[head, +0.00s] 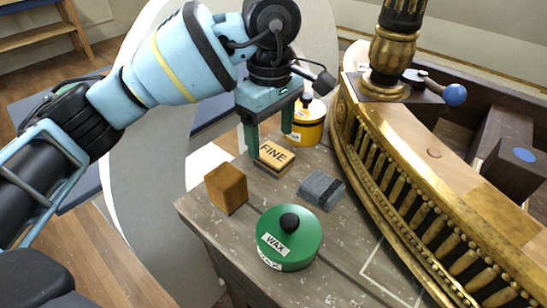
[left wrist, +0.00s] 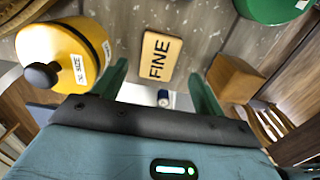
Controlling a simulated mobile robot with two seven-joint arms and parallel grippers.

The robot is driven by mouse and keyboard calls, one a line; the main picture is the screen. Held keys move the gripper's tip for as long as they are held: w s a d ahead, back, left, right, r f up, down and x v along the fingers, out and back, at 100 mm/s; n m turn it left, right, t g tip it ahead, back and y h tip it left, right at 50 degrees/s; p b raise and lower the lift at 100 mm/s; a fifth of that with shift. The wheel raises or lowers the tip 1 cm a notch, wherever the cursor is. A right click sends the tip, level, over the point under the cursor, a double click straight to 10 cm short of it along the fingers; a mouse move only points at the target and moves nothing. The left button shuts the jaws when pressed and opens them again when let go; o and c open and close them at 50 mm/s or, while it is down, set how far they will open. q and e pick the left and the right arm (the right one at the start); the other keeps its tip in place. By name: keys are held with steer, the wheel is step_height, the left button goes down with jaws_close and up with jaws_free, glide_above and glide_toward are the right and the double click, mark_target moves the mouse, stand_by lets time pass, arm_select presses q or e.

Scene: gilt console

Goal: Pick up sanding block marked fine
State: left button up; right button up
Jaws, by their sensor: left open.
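The sanding block marked FINE (head: 272,159) is a small tan block with dark lettering, lying on the grey wooden bench. It also shows in the left wrist view (left wrist: 157,58), beyond and between the fingertips. My left gripper (head: 270,143) points down just above and behind the block in the head view. Its green fingers are open and nothing is between them; the left finger's tip overlaps the block's edge in the picture. In the left wrist view the open fingers (left wrist: 160,85) stand on either side of the block's near end. My right gripper is not in view.
A yellow SIZE pot (head: 308,124) stands close behind the block. A brown wooden block (head: 226,188), a grey block (head: 321,190) and a green WAX tin (head: 289,238) stand in front. The gilt console piece (head: 400,175) bounds the right.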

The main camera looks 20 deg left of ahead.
mark_target(273, 153)
arm_select(q)
steer(key=shift+w+d+f, duration=0.1)
steer(key=shift+f, duration=1.2)
steer(key=shift+d+f, duration=0.1)
steer(key=shift+f, duration=1.15)
steer(key=c, duration=1.1)
steer(key=shift+r, duration=0.15)
step_height(273, 153, up, 10)
steer(key=shift+f+p, duration=0.1)
steer(key=shift+p, duration=0.25)
steer(key=o, duration=0.5)
steer(key=c, duration=0.4)
